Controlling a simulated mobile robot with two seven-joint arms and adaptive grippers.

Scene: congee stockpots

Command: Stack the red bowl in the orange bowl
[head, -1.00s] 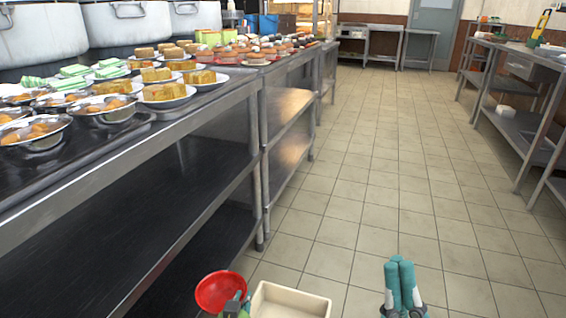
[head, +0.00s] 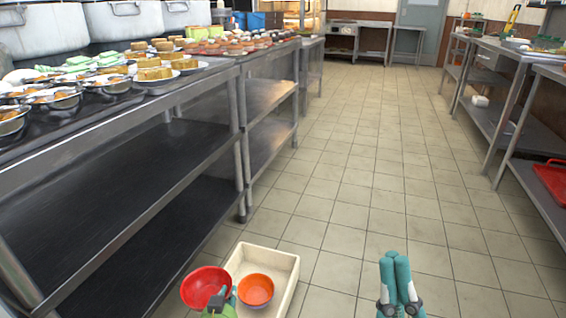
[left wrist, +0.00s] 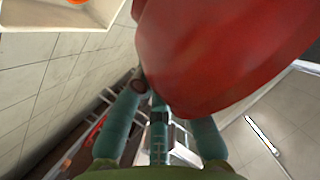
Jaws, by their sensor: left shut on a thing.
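The red bowl (head: 203,285) is held in the air by my left gripper (head: 222,299) at the lower left of the head view. In the left wrist view the red bowl (left wrist: 220,50) fills the upper right, between or against the teal fingers (left wrist: 155,110). The orange bowl (head: 256,290) sits inside a cream tray (head: 286,262), just right of the red bowl; only a sliver of it shows at the top of the wrist view. My right gripper (head: 395,260) is empty, its two teal fingers lying close together, over the floor.
A long steel shelf table (head: 150,125) with plates of food and large pots runs along the left. More steel tables (head: 500,85) stand on the right, one with a red tray (head: 552,180). The tiled floor (head: 350,150) between them is clear.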

